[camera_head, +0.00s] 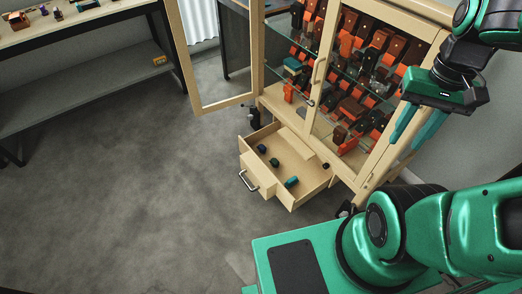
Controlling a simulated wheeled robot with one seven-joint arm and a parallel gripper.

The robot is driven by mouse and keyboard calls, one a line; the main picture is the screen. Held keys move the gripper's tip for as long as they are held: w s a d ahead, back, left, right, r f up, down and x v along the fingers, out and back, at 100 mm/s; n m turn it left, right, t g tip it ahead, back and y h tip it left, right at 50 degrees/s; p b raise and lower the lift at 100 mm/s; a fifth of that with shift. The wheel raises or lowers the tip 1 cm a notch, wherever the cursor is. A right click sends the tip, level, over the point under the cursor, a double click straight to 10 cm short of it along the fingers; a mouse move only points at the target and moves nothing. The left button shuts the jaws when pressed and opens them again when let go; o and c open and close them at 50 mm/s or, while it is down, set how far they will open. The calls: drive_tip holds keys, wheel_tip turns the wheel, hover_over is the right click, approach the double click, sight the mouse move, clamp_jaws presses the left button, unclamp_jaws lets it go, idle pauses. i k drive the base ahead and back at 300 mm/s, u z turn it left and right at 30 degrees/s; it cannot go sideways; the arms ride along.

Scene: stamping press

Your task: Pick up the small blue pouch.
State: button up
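An open wooden drawer (265,178) at the base of the cabinet holds a few small items. A small teal-blue item (291,182) lies near its front right and looks most like the blue pouch. Two darker blue-green items, one (261,149) toward the back left and one (274,162) near the middle, lie in the same drawer. They are too small to tell whether any is a pouch. My gripper (405,145) is at the upper right, in front of the cabinet's right side, pointing down. Its two teal fingers are apart with nothing between them. It is well away from the drawer.
The wooden cabinet (433,12) holds many orange, brown and black goods on glass shelves, with a teal item (293,64) at left. Its left glass door (225,102) stands open. A table (95,20) with small objects is at upper left. The grey floor (120,190) is clear.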

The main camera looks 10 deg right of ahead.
sight(261, 148)
drive_tip(key=i, duration=0.95)
